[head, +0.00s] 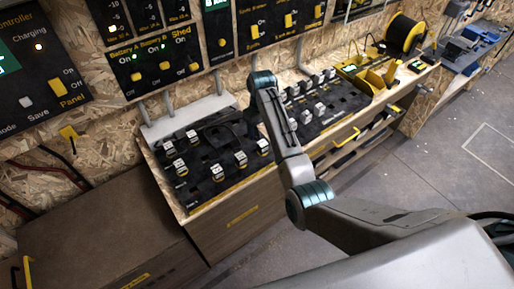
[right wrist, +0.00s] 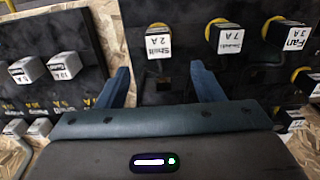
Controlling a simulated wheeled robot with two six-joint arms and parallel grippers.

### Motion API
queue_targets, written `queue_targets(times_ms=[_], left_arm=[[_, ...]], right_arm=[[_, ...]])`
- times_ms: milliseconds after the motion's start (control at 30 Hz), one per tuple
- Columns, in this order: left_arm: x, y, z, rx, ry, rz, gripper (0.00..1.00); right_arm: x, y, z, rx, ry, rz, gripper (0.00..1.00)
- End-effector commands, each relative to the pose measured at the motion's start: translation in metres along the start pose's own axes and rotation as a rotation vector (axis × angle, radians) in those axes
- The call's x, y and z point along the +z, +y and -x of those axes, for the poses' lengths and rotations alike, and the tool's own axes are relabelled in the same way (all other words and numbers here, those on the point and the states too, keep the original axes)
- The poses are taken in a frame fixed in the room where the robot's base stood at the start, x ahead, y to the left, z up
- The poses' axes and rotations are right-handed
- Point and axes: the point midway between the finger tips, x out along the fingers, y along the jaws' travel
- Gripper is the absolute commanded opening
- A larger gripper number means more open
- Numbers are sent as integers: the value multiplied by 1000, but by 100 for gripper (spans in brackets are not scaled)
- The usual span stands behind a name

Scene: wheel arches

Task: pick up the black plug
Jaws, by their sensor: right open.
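Several black plugs with white labelled faces and yellow rings stand on a dark panel. In the right wrist view, a black plug labelled about "2 A" (right wrist: 158,45) is just beyond my right gripper (right wrist: 160,72), roughly between its line of fingers. The blue fingers are apart with only dark panel between them. My left gripper is out of view.
White cube plugs (right wrist: 62,66) sit on a panel at the left of the right wrist view. In the head view, a yellow bin (head: 372,80) and a cable reel (head: 404,34) are farther right. Control panels (head: 155,62) stand close behind the bench.

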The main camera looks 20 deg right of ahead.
Motion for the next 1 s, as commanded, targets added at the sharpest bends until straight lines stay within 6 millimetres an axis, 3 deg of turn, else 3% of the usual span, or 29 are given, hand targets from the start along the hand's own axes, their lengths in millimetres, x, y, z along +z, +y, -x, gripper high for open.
queue_targets(times_ms=[100, 367, 633, 967, 1000], left_arm=[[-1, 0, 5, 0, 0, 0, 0], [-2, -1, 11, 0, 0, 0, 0], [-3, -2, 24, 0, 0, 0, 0], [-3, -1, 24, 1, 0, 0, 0], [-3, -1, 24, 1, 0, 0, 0]], right_arm=[[2, 0, -20, -1, -3, -1, 61], [3, 0, -41, 0, -2, -1, 61], [8, 0, -79, 0, -2, -1, 61], [8, 1, -88, 0, 1, -1, 61], [8, 1, -88, 0, 1, -1, 55]])
